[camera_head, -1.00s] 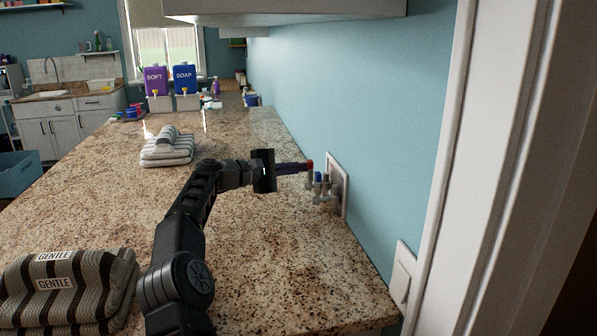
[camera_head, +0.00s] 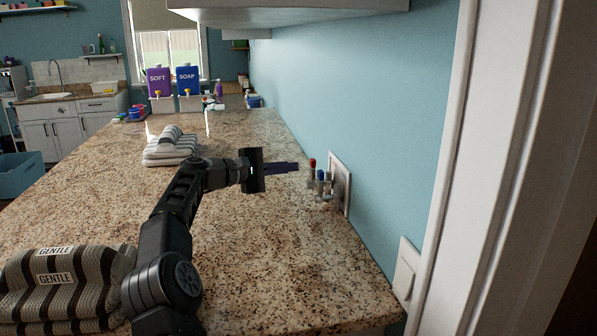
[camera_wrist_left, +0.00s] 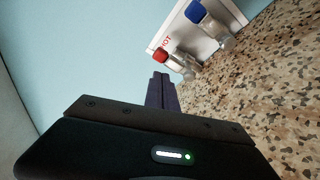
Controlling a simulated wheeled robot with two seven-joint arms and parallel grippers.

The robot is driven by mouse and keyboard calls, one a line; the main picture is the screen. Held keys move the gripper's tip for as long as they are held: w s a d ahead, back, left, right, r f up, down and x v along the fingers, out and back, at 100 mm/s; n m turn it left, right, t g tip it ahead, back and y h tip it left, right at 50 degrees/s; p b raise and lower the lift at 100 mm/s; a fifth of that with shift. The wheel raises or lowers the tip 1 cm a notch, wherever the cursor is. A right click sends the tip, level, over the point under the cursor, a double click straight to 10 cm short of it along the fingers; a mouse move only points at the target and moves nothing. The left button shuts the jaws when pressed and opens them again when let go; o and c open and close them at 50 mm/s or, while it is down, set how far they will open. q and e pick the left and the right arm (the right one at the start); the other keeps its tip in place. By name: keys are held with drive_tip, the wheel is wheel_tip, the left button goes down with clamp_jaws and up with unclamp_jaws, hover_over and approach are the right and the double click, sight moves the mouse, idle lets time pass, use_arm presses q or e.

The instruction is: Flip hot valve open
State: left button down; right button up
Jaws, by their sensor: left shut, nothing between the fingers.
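The hot valve has a red handle (camera_head: 312,163) and sits in a wall box (camera_head: 341,183) at the right edge of the counter. A valve with a blue handle (camera_head: 320,175) stands beside it. In the left wrist view the red handle (camera_wrist_left: 160,55) is by the word HOT, and the blue handle (camera_wrist_left: 195,11) is to its upper right. My left gripper (camera_head: 297,167) is shut and empty, its fingertips just left of the red handle with a small gap. The gripper also shows in the left wrist view (camera_wrist_left: 160,77). My right gripper is not in view.
Striped folded towels (camera_head: 172,147) lie behind my left arm, and more labelled GENTLE (camera_head: 62,285) lie at front left. SOFT (camera_head: 159,82) and SOAP (camera_head: 187,80) dispensers stand at the back. A cabinet (camera_head: 290,10) hangs above. The granite counter (camera_head: 270,260) is clear in front.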

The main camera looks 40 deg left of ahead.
use_arm(q)
drive_tip(key=v, duration=0.3)
drive_tip(key=shift+s+a+b, duration=0.2)
drive_tip(key=shift+s+b, duration=0.15)
drive_tip(key=shift+b, duration=0.05)
drive_tip(key=shift+f, duration=0.15)
